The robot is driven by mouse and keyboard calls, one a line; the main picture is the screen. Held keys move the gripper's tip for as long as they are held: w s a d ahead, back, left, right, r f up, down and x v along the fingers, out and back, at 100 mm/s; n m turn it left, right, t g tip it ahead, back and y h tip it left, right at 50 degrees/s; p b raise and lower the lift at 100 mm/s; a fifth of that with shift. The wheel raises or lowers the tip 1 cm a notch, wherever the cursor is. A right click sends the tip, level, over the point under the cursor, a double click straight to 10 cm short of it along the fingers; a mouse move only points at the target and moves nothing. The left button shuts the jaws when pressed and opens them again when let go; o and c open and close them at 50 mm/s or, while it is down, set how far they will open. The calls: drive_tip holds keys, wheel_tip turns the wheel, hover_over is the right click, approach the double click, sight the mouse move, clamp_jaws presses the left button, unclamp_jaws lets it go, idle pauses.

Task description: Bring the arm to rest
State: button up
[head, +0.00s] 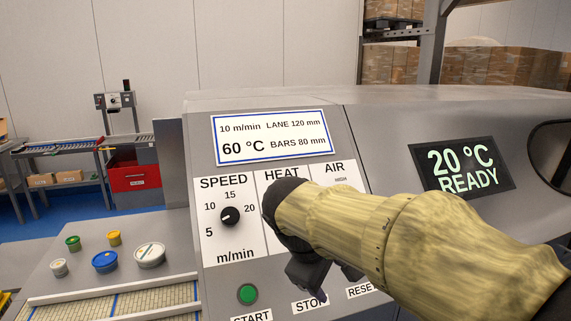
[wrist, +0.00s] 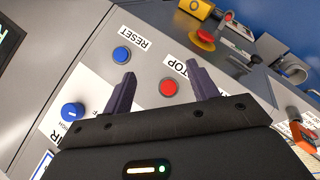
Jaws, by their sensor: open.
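My arm, in a pale yellow sleeve, reaches from the lower right of the head view to the front of the machine's control panel (head: 222,250). My gripper (head: 326,285) hangs over the lower panel, partly hidden by its own wrist. In the wrist view my gripper (wrist: 162,74) is open, with two dark fingers apart and nothing between them but the panel behind. The red STOP button (wrist: 168,88) appears between the fingers and the blue RESET button (wrist: 121,54) beyond the left one. Whether a fingertip touches the panel I cannot tell.
The SPEED dial (head: 230,216) is left of my wrist, which covers the HEAT dial. A green START button (head: 247,294) is below. A READY display (head: 461,170) is above my forearm. A red emergency button (wrist: 204,37) shows beyond.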

drive_tip(key=s+d+f+m+y, duration=0.1)
drive_tip(key=s+d+f+m, duration=0.1)
drive_tip(key=f, duration=0.4)
drive_tip(key=s+d+f+m+y, duration=0.1)
drive_tip(key=s+d+f+m, duration=0.2)
drive_tip(key=f+m, duration=0.2)
drive_tip(key=s+d+f+m+g+y, duration=0.1)
drive_tip(key=s+d+f+m+y, duration=0.1)
drive_tip(key=f, duration=0.7)
drive_tip(key=shift+s+d+m, duration=0.4)
drive_tip(key=shift+s+m, duration=0.25)
drive_tip(key=shift+m, duration=0.25)
drive_tip(key=shift+w, duration=0.1)
drive_tip(key=shift+a, duration=0.1)
